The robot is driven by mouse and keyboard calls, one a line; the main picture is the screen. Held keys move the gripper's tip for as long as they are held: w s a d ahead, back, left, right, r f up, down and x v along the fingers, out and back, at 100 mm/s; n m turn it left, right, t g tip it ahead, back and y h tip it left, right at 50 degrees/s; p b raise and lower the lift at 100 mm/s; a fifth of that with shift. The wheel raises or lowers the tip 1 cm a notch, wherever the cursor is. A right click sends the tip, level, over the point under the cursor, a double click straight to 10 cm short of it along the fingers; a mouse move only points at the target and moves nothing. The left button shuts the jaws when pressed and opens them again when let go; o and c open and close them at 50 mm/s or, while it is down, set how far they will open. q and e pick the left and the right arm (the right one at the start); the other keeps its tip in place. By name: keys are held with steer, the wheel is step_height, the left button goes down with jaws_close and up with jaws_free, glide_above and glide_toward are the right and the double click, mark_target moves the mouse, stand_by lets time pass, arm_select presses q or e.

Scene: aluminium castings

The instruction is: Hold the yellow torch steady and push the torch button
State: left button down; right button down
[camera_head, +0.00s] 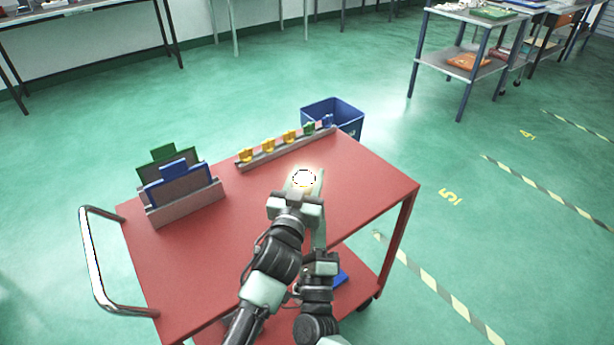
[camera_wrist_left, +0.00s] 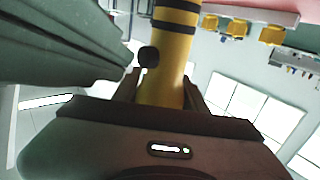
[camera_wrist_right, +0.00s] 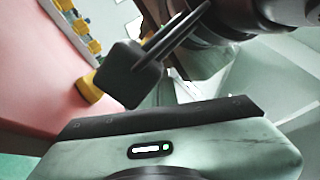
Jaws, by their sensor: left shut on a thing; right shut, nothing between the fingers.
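The yellow torch (camera_wrist_left: 175,65) has black bands and a round black button (camera_wrist_left: 148,57) on its side. My left gripper (camera_head: 296,197) is shut on the torch above the red cart. In the head view, the torch's end (camera_head: 304,178) is bright white with a glow around it. My right gripper (camera_wrist_right: 130,76) is shut and empty. In the left wrist view it reaches in from the upper left, its dark tip close beside the button; I cannot tell whether they touch. In the right wrist view the fingers hide much of what lies behind them.
The red cart top (camera_head: 250,250) is mostly clear. A rack (camera_head: 190,207) with green and blue plates stands at its left. A rail (camera_head: 275,155) with yellow, green and blue pieces lies along the far edge. A blue bin (camera_head: 345,118) stands beyond it.

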steer(key=shift+s+d+f, duration=0.1)
steer(key=shift+s+f, duration=0.05)
steer(key=shift+f, duration=0.35)
arm_select(q)
steer(key=shift+w, duration=0.1)
arm_select(e)
steer(key=shift+s+d, duration=0.4)
steer(key=shift+s, duration=0.1)
arm_select(q)
steer(key=shift+f, duration=0.1)
arm_select(e)
steer(key=s+d, duration=0.2)
steer(key=s, duration=0.1)
steer(key=shift+s+d+r, duration=0.2)
steer(key=shift+d+r, duration=0.1)
steer(key=shift+d, duration=0.1)
arm_select(q)
steer(key=c, duration=0.7)
jaws_free()
